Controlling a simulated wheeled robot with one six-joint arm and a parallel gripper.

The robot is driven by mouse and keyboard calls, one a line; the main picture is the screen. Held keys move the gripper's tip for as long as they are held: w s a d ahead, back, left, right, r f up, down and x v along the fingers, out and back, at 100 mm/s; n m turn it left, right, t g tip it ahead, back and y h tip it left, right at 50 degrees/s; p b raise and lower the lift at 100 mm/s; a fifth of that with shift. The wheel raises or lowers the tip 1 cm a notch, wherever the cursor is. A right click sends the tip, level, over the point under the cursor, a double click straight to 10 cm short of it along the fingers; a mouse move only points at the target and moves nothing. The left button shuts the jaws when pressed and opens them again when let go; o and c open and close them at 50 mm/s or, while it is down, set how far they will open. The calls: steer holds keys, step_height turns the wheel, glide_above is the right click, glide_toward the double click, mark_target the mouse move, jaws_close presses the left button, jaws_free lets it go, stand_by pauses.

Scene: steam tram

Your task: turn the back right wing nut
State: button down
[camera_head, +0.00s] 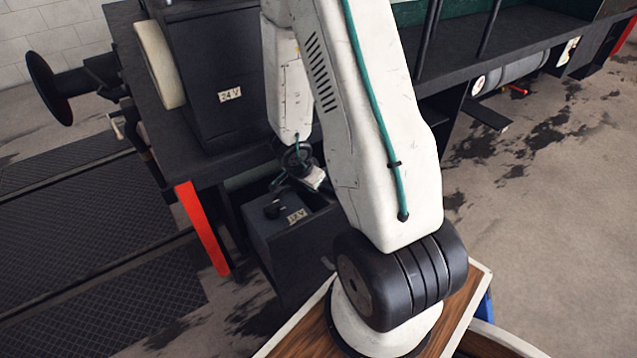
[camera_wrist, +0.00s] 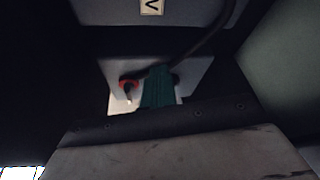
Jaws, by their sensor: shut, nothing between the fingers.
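In the wrist view my gripper (camera_wrist: 158,76) shows as teal fingers, pressed together with nothing between them. They reach over a pale grey block that looks like the top of a battery (camera_wrist: 193,72). A red-collared terminal (camera_wrist: 128,86) with a small light metal piece sits just left of the fingers. A dark part shows on each side of the fingertips; I cannot tell its shape or whether they touch it. I cannot make out the back right wing nut. In the head view my arm reaches down by a dark box labelled 12 V (camera_head: 297,215), its hand mostly hidden.
A taller dark box labelled 24 V (camera_head: 230,95) stands behind on the tram. A red upright bar (camera_head: 202,228) is at the left. In the wrist view, dark walls close in on the sides and a dark cable (camera_wrist: 207,42) curves above the fingers.

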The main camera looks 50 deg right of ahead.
steer(key=s+d+r+m+t+y, duration=0.2)
steer(key=s+d+m, duration=0.3)
steer(key=d+m, duration=0.3)
steer(key=s+d+r+m+t+y, duration=0.2)
steer(key=s+d+r+m+y, duration=0.15)
steer(key=d+m, duration=0.4)
steer(key=shift+m+h, duration=0.25)
steer(key=shift+m, duration=0.7)
steer(key=x, duration=0.3)
steer(key=a+x, duration=0.1)
steer(key=x, duration=0.2)
steer(key=s+x, duration=0.1)
steer(key=x, duration=0.3)
steer(key=shift+s+a+f, duration=0.1)
steer(key=shift+a+f, duration=0.1)
steer(key=shift+a, duration=0.2)
steer(key=w, duration=0.2)
steer(key=shift+w+a+f, duration=0.1)
steer(key=shift+w+a, duration=0.05)
steer(key=shift+w, duration=0.95)
